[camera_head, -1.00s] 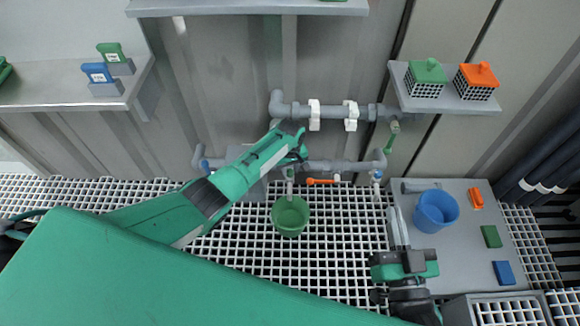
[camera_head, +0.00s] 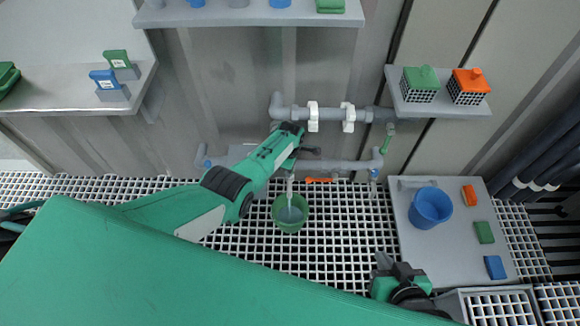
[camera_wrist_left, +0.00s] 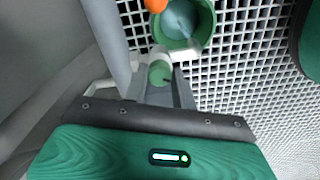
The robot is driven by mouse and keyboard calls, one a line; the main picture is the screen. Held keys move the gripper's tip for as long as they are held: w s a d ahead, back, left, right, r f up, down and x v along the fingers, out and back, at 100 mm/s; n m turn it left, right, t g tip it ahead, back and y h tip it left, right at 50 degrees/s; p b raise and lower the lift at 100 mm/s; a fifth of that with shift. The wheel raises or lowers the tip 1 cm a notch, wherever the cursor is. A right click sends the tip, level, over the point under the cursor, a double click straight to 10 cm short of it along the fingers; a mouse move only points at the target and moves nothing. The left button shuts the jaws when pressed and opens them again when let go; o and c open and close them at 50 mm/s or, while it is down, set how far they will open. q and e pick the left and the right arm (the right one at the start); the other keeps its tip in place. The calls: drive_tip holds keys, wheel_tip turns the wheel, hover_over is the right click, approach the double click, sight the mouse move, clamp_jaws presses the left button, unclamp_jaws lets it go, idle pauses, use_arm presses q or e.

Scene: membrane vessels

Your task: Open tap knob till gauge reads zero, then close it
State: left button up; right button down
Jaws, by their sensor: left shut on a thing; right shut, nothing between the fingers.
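My left gripper (camera_head: 296,158) is at the lower grey pipe and, in the left wrist view (camera_wrist_left: 160,62), is shut on a green round knob (camera_wrist_left: 160,75), which looks like the tap knob. The green bucket (camera_head: 290,225) stands on the grating below; a pale stream (camera_head: 290,187) runs down into it and grey-blue liquid shows inside. The bucket also shows in the left wrist view (camera_wrist_left: 204,40). My right gripper (camera_head: 383,262) is shut and empty above the grating at the lower right. I cannot make out the gauge; my left arm covers part of the pipework.
An orange-handled valve (camera_head: 318,180) is right of the stream. A blue bucket (camera_head: 430,207) stands on a grey plate (camera_head: 455,250) with small coloured blocks. Grey pipes with white clamps (camera_head: 348,117) run along the wall. Shelves (camera_head: 440,106) hang above.

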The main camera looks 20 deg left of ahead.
use_arm(q)
drive_tip(key=n, duration=0.4)
drive_tip(key=shift+n, duration=0.3)
drive_tip(key=n, duration=0.4)
drive_tip(key=shift+n, duration=0.3)
use_arm(e)
drive_tip(key=shift+d, duration=0.3)
drive_tip(key=shift+s, duration=0.1)
use_arm(q)
drive_tip(key=o, duration=1)
